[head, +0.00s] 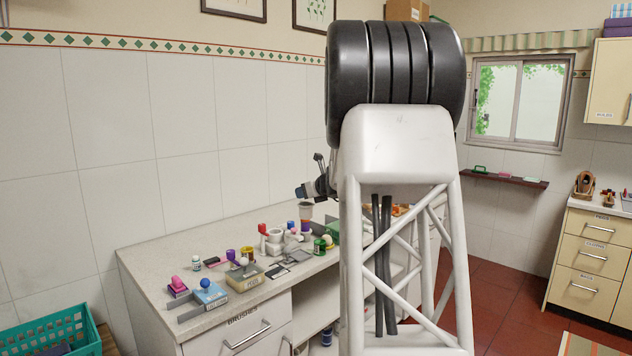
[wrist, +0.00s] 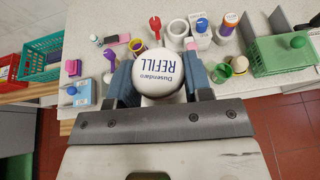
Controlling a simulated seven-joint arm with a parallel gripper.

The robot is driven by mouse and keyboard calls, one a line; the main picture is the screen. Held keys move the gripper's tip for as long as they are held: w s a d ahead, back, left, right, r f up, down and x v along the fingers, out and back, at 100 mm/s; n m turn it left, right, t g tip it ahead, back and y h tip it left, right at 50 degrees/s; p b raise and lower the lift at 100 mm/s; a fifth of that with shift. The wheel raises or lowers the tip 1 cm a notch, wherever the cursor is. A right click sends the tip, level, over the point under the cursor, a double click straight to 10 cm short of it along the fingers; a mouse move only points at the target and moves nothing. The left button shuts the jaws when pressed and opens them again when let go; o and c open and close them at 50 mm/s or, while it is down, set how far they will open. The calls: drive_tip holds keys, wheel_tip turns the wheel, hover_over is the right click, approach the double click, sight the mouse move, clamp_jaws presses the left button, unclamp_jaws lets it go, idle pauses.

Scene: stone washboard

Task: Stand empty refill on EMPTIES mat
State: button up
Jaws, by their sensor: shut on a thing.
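The refill (wrist: 158,72) shows in the wrist view as a round white top with "Dusendaro REFILL" in blue print. My gripper (wrist: 159,82) is shut on it, with a blue-grey finger on either side. I cannot make out the EMPTIES mat label in either view.
The stone counter (head: 150,256) is crowded with small bottles, cups and boxes. A blue box (head: 209,295) stands near its front left. A green crate (wrist: 283,54) is at right in the wrist view. A teal basket (head: 55,334) is beyond the counter's left end.

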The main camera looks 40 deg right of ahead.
drive_tip(key=w+a+f+n+g+y, duration=0.1)
drive_tip(key=w+a+f+n+y, duration=0.2)
drive_tip(key=f, duration=0.5)
drive_tip(key=w+a+f+n+g+y, duration=0.2)
drive_tip(key=w+a+f+n+y, duration=0.1)
drive_tip(key=w+f+n+y, duration=0.3)
drive_tip(key=shift+w+a+f+y, duration=0.25)
drive_tip(key=shift+w+f+y, duration=0.35)
drive_tip(key=shift+f, duration=0.7)
drive_tip(key=shift+w, duration=0.1)
drive_tip(key=shift+f, duration=0.25)
drive_tip(key=shift+f, duration=2.75)
drive_tip(key=o, duration=1)
